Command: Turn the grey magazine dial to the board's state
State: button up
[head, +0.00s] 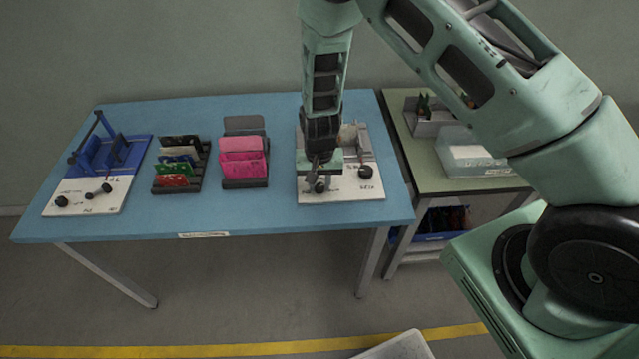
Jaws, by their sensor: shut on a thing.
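My gripper (319,183) is over the right-hand fixture on the blue table, pointing down. It is shut on a small grey knob-like part at the front left of that fixture's white base plate (345,191), which I take to be the grey magazine dial (319,188). My fingers and wrist hide most of it, and its setting is too small to read. A black knob (365,171) sits to the right of my gripper. I cannot tell which thing is the board.
A blue fixture (107,152) on a white plate stands at the table's left. A dark rack (181,180) of coloured cards and a holder (246,183) of pink pieces stand between the fixtures. A green side table (448,182) with bins is at right. Bare blue tabletop (225,210) lies in front.

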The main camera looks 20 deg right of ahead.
aim_at(319, 186)
jog(key=shift+r+m, duration=0.1)
jog(key=shift+m, duration=0.9)
jog(key=shift+w, duration=0.1)
jog(key=o, duration=1)
notch_tip(319, 186, up, 17)
jog(key=shift+r+b, duration=0.2)
jog(key=shift+b, duration=0.85)
